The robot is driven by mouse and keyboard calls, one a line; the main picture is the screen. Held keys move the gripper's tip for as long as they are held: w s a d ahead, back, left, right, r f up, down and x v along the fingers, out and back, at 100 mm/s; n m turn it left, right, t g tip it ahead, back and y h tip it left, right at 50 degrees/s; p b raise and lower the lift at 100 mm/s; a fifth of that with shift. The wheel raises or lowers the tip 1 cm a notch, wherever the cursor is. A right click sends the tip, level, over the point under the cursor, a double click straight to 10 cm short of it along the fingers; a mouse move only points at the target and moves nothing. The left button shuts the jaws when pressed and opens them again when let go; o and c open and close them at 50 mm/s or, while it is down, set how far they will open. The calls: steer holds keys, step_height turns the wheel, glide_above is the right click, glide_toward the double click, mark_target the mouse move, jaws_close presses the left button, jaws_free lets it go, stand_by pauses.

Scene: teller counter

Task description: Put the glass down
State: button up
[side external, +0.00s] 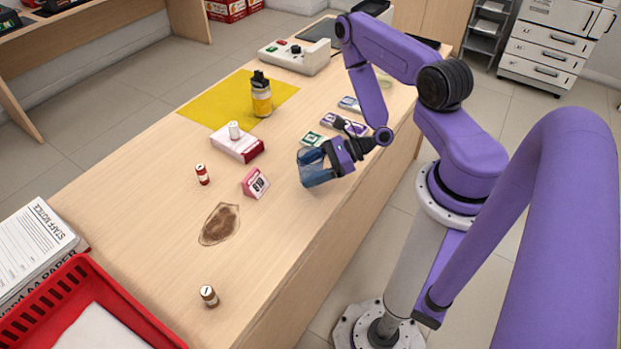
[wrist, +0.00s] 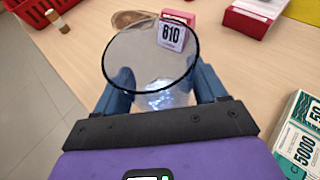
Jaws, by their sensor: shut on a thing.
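My gripper (side external: 316,165) is over the counter's right-hand side, with its blue fingers low near the surface. In the wrist view my gripper (wrist: 160,85) is shut on a clear glass (wrist: 150,88), one finger on each side. The glass has a dark round rim facing the camera and looks empty. In the side view it is hard to make out between the fingers. I cannot tell whether its base touches the wooden counter (side external: 150,180).
Note bundles (side external: 343,124) lie behind my gripper. A bottle (side external: 261,95) stands on a yellow mat (side external: 215,105).

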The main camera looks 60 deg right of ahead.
steer(key=shift+f, duration=1.65)
steer(key=shift+f, duration=0.1)
steer(key=o, duration=1.2)
steer(key=shift+c, duration=0.2)
